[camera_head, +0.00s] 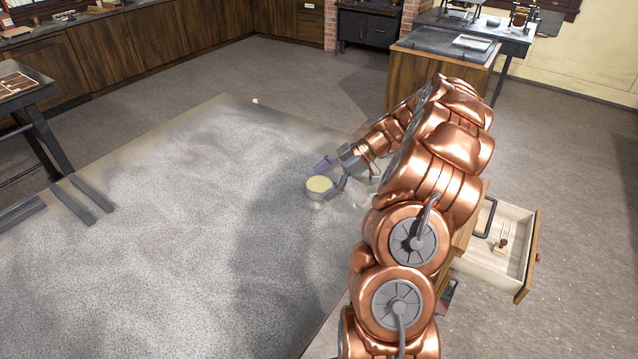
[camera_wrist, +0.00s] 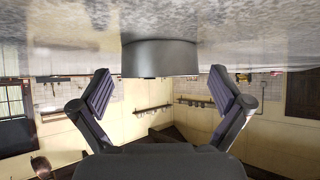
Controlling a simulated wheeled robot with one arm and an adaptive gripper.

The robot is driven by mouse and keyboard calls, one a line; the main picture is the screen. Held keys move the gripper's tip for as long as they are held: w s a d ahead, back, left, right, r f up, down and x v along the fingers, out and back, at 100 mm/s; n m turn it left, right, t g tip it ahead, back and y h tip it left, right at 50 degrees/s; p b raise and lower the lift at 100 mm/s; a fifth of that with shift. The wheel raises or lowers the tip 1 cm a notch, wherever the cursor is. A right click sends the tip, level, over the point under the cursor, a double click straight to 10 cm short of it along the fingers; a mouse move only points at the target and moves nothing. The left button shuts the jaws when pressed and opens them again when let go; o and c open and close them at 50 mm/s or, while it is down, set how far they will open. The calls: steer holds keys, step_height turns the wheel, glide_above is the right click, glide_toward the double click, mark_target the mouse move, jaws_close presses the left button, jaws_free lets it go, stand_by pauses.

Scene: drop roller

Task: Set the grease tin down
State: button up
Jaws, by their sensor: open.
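The grease tin (camera_head: 320,186) is a short round grey metal tin with a pale yellow top. It stands upright on the grey speckled worktop (camera_head: 190,230), near the right edge. My gripper (camera_head: 331,175) is low beside the tin with its fingers spread. In the wrist view, which is upside down, the tin (camera_wrist: 160,58) rests on the worktop. It lies centred between and just beyond my fingertips (camera_wrist: 160,69), with visible gaps on both sides. My arm hides part of the worktop to the right.
An open drawer (camera_head: 519,255) with a small brush-like item in it juts out at the right, behind my arm. A small pale object (camera_head: 255,100) is at the worktop's far corner. The worktop left of the tin is clear.

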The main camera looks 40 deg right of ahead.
steer(key=shift+w+a+f, duration=0.2)
steer(key=shift+a+f, duration=0.15)
steer(key=shift+a, duration=0.05)
steer(key=shift+r, duration=0.1)
steer(key=c, duration=1.4)
